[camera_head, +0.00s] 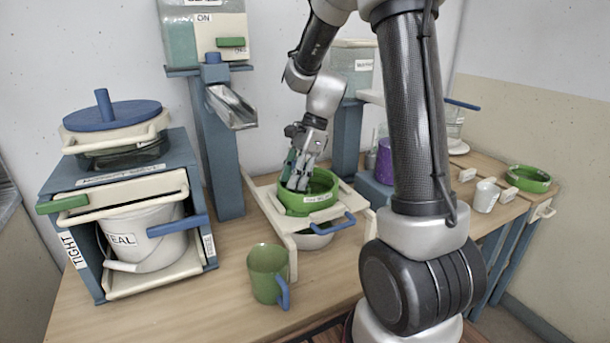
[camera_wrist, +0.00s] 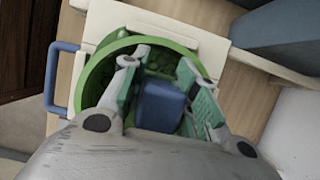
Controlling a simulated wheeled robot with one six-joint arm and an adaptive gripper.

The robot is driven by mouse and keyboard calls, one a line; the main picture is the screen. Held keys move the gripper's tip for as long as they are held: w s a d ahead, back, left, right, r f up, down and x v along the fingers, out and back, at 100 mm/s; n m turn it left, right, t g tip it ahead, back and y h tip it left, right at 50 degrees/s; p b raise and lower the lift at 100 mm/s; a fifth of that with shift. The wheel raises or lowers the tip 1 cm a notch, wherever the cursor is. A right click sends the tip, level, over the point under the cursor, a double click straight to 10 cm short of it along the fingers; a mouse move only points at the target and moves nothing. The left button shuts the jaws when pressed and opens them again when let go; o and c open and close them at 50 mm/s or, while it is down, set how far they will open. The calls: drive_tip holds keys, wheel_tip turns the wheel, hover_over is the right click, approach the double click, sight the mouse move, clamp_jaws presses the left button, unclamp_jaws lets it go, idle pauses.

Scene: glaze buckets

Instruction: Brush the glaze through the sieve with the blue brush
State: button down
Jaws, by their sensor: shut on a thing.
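The green sieve (camera_head: 309,203) sits in a cream stand (camera_head: 352,203) with a blue handle, over a pale bowl (camera_head: 312,240). My gripper (camera_head: 297,184) points down into the sieve. In the wrist view my gripper (camera_wrist: 162,88) is shut on a blue block-shaped piece, the blue brush (camera_wrist: 160,104), between its green-padded fingers. The brush is inside the sieve's ring (camera_wrist: 93,77). Its bristles are hidden, so I cannot tell whether they touch the mesh. The glaze in the bowl is hardly visible.
A green mug (camera_head: 268,272) with a blue handle stands in front of the sieve stand. A cabinet (camera_head: 128,215) holding a white bucket (camera_head: 140,235) is at left. A metal chute (camera_head: 231,106) hangs behind. A purple cup (camera_head: 385,162), white cup (camera_head: 485,195) and green dish (camera_head: 529,179) are at right.

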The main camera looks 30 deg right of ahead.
drive_tip(key=shift+a, duration=0.45)
drive_tip(key=shift+d, duration=0.1)
drive_tip(key=shift+d, duration=1.7)
drive_tip(key=shift+r, duration=4.5)
